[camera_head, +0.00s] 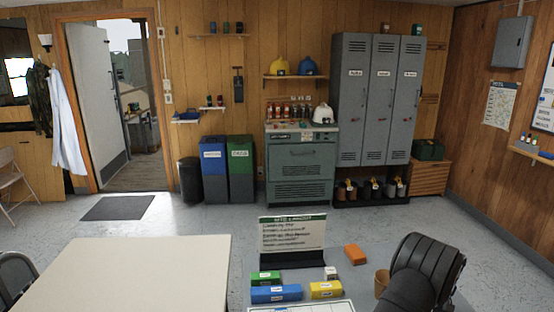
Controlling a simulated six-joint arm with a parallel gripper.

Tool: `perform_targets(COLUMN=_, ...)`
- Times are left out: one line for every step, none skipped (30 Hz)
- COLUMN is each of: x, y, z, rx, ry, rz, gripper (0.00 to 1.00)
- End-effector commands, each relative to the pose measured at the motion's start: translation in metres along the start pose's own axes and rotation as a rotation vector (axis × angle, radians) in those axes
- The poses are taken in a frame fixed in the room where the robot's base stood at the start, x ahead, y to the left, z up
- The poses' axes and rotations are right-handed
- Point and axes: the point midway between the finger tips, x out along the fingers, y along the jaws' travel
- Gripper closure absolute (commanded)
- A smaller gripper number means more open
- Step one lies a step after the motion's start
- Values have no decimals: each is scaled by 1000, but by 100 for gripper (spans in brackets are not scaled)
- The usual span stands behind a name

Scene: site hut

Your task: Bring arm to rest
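My gripper is not in view; no fingertips show in this picture. A black, ribbed, rounded form stands at the lower right, and it looks like part of my arm. It runs out of the bottom edge, and I cannot tell where its end is or what it may hold.
Near the form are a brown cup (382,283), an orange block (355,254), a blue box (276,294), a green box (265,278), a yellow box (325,290), a small white box (330,273) and an upright sign (292,240). A pale table (130,275) fills the lower left.

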Motion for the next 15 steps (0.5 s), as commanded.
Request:
perform_targets(x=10, y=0, z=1, rx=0, ry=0, rz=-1, gripper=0)
perform_targets(x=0, y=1, z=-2, rx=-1, ry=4, rz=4, gripper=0)
perform_targets(x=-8, y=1, z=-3, rx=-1, ry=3, rz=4, gripper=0)
perform_targets(x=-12, y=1, z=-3, rx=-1, ry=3, rz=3, gripper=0)
perform_targets(x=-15, y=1, z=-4, rx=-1, ry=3, rz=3, gripper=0)
perform_targets(x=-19, y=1, z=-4, rx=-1, ry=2, rz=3, gripper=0)
perform_targets(x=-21, y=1, z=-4, rx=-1, ry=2, rz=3, gripper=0)
perform_targets(x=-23, y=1, z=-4, rx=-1, ry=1, rz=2, gripper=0)
perform_targets(x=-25, y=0, z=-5, rx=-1, ry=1, rz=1, gripper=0)
perform_targets(x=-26, y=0, z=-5, rx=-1, ry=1, rz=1, gripper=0)
perform_targets(x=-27, y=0, z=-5, rx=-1, ry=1, rz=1, gripper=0)
perform_targets(x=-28, y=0, z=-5, rx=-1, ry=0, rz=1, gripper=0)
perform_targets(x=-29, y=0, z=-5, rx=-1, ry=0, rz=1, gripper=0)
perform_targets(x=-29, y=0, z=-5, rx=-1, ry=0, rz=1, gripper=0)
perform_targets(x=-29, y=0, z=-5, rx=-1, ry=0, rz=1, gripper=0)
